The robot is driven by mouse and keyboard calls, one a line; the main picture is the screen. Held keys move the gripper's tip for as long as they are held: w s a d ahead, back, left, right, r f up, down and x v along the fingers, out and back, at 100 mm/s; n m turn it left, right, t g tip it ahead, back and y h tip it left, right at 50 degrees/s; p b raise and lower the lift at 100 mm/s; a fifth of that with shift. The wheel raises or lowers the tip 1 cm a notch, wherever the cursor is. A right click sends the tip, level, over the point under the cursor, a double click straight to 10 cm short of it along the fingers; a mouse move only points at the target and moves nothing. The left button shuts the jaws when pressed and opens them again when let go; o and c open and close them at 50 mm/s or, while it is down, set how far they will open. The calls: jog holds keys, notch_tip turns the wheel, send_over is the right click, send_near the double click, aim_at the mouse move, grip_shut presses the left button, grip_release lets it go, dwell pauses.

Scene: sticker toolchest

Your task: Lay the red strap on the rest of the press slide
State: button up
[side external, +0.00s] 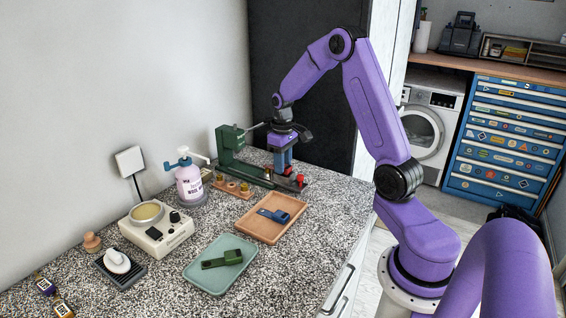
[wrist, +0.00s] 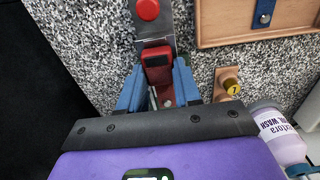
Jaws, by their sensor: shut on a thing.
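My gripper (side external: 281,168) points down over the front end of the green press (side external: 231,143). In the wrist view its blue fingers (wrist: 157,78) are shut on the red strap (wrist: 156,58), which has a dark part in its middle. The strap lies in line with the grey metal press slide (wrist: 153,32), over or on it; I cannot tell whether it touches. A round red knob (wrist: 148,9) is at the slide's outer end, and it also shows in the side view (side external: 300,178). The fingers hide much of the strap in the side view.
An orange tray (side external: 251,226) with a blue strap (side external: 274,214) and a teal tray (side external: 205,282) with a green strap (side external: 222,259) lie in front. A wash bottle (side external: 189,184), a brass-knobbed board (side external: 232,188) and a dial device (side external: 157,229) stand left.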

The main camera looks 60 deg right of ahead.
jog(key=shift+f, duration=0.15)
jog(key=o, duration=1.1)
notch_tip(320, 180, up, 17)
jog(key=s+a+f+n, duration=0.25)
jog(key=s+a, duration=0.25)
jog(key=a, duration=0.6)
jog(key=s+a+f+n, duration=0.1)
jog(key=s+a+n, duration=0.35)
jog(key=a, duration=0.65)
jog(key=s+a+f+n, duration=0.1)
jog(key=s+n, duration=0.1)
jog(key=s, duration=0.4)
jog(key=s+a+f+n, duration=0.1)
jog(key=s+a+f, duration=0.1)
jog(key=s, duration=0.4)
jog(key=s+a+f+n, duration=0.1)
jog(key=s+f+n, duration=0.1)
jog(key=s, duration=0.5)
jog(key=shift+a+n, duration=0.15)
jog(key=shift+n, duration=0.15)
